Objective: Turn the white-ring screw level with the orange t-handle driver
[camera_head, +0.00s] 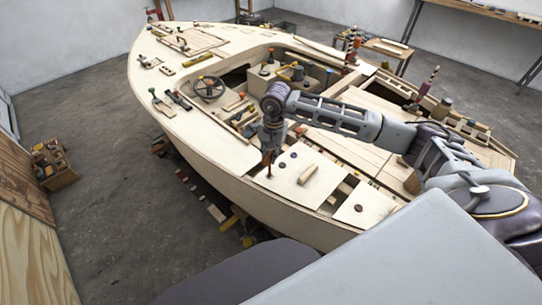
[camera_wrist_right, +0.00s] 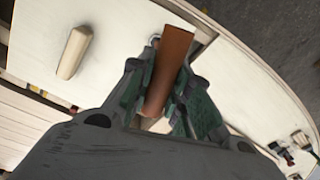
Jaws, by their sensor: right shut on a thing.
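The orange t-handle driver (camera_wrist_right: 168,68) is between the fingers of my right gripper (camera_wrist_right: 160,100) in the wrist view. The right gripper is shut on its handle. In the head view my right gripper (camera_head: 270,145) points down over the pale deck panel, and a small reddish part of the driver (camera_head: 268,160) shows below it with a thin dark shaft reaching down toward the panel. Beside the handle's far end, a small part of a whitish ring (camera_wrist_right: 154,40) shows in the wrist view. The screw head and driver tip are hidden. My left gripper is not in view.
The steering wheel (camera_head: 208,88) and loose tools lie farther left on the plywood hull (camera_head: 230,158). A crate (camera_head: 55,178) stands on the floor.

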